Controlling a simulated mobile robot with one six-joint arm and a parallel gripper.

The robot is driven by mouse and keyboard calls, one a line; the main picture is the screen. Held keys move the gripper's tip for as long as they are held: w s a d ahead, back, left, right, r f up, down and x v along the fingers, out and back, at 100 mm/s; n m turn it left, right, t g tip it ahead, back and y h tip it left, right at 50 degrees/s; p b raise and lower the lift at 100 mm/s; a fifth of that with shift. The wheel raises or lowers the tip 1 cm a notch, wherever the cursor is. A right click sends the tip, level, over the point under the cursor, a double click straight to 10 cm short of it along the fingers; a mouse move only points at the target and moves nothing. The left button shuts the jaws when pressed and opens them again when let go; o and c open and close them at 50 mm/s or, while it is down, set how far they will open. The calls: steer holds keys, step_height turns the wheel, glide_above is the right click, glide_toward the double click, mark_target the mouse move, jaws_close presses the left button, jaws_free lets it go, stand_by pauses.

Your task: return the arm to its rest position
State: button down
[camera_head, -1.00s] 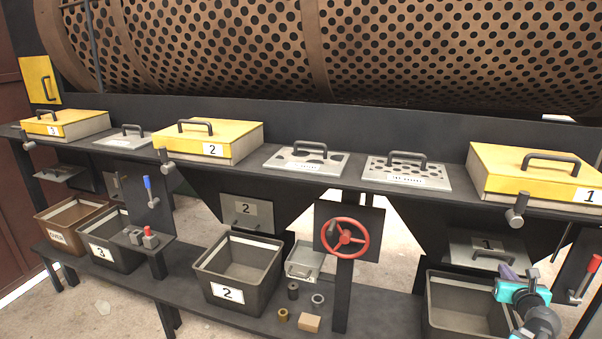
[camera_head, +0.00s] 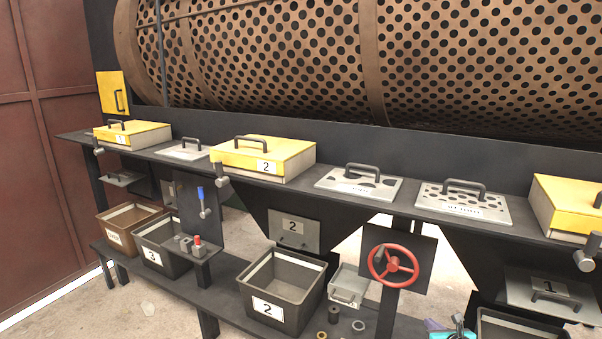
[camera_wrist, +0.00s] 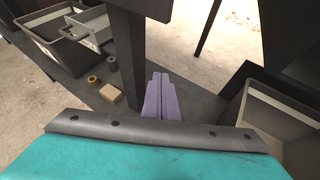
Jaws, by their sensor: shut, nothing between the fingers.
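My gripper (camera_wrist: 160,80) shows in the wrist view as two purple fingers pressed together, with nothing between them. Below it are a dark bracket and my teal wrist housing. The fingers point at the lower shelf, between a small group of parts on the left and a dark bin on the right. In the head view only a small purple and teal bit of my gripper (camera_head: 433,324) shows at the bottom edge, left of the bin under hatch 1 (camera_head: 510,325). Most of my arm is out of the picture there.
A red handwheel (camera_head: 393,263) on a dark panel stands above my gripper in the head view. Bin 2 (camera_head: 262,307) is to its left. A dark post (camera_wrist: 127,50) stands close by on the left.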

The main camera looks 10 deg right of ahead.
steer(key=w+a+f+n+g+y, duration=0.1)
steer(key=a+f+n, duration=0.15)
steer(key=a, duration=0.35)
steer(key=a+f+n+y, duration=0.1)
steer(key=a+f+y, duration=0.1)
steer(key=a+f, duration=0.25)
steer(key=s+a+f+n+g+y, duration=0.1)
steer(key=s+a+f+n+g, duration=0.15)
steer(key=a+f+n, duration=0.4)
steer(key=s+a+f+n+g+y, duration=0.15)
steer(key=s+a+f, duration=0.25)
steer(key=a, duration=0.6)
steer(key=s+a+f+n+g+y, duration=0.1)
steer(key=s+a+f+n+g, duration=0.25)
steer(key=a+f, duration=0.4)
steer(key=s+a+f+n+g+h, duration=0.1)
steer(key=s+a+f+n+g, duration=0.3)
steer(key=s, duration=0.4)
steer(key=s+a+f+n+g, duration=0.25)
steer(key=s+n, duration=0.25)
steer(key=s, duration=0.3)
steer(key=s+d+n+g+h, duration=0.3)
steer(key=s+d+n, duration=0.3)
steer(key=s+n, duration=0.4)
steer(key=n+h, duration=0.1)
steer(key=n, duration=0.2)
steer(key=shift+s+n, duration=0.3)
steer(key=shift+n, duration=0.1)
